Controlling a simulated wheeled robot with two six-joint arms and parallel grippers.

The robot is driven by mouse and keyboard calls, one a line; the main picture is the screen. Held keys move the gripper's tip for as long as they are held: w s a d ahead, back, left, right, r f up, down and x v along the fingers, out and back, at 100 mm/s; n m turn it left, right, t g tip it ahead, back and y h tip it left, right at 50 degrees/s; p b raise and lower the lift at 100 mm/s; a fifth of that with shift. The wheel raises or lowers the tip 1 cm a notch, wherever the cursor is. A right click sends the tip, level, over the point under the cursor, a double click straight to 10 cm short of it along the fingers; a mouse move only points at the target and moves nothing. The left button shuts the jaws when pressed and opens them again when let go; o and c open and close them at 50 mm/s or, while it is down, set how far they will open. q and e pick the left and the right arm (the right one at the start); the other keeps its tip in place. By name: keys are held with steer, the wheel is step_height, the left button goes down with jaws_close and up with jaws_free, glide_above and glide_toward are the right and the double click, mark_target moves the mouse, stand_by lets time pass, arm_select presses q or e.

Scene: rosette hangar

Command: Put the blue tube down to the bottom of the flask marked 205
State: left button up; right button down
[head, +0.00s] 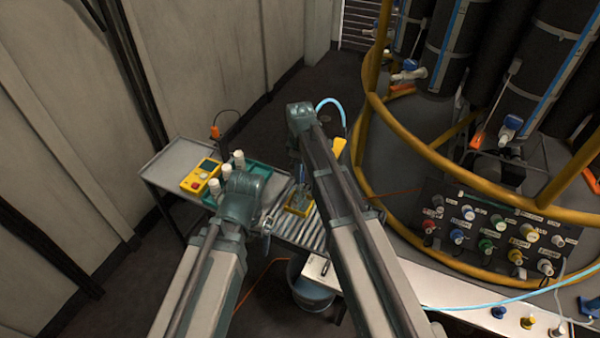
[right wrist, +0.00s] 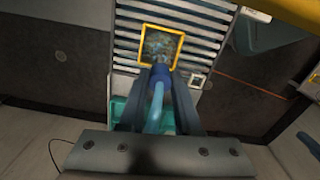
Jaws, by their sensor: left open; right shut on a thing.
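My right gripper (right wrist: 161,73) is shut on the blue tube (right wrist: 155,108), which runs back between the fingers in the right wrist view. The tube also shows as a light blue arc (head: 331,103) behind my right wrist in the head view. Beyond the fingertips is a small yellow-framed holder (right wrist: 144,48) with something clear or bluish inside; it is also in the head view (head: 297,211). I read no 205 mark and cannot tell the flask for certain. The tube's end is not clear. My left gripper (head: 266,240) is open, low beside the bench and apart from the holder.
The holder stands on a slatted bench (head: 310,236). Several white-capped bottles (head: 215,187) stand in a green tray left of it, beside a yellow meter (head: 200,178). A bucket (head: 313,290) is below. A yellow rail (head: 425,150) and a knob panel (head: 490,232) stand at the right.

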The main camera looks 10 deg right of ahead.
steer(key=shift+f+b, duration=0.35)
steer(key=shift+f, duration=0.15)
steer(key=shift+f+b, duration=0.3)
jaws_free()
stand_by(0.5)
steer(key=shift+r, duration=0.1)
steer(key=shift+r+p, duration=3)
steer(key=shift+p, duration=0.05)
steer(key=shift+f, duration=0.2)
step_height(320, 180, down, 5)
steer(key=b, duration=0.5)
steer(key=shift+f+b, duration=0.15)
steer(key=shift+b, duration=0.2)
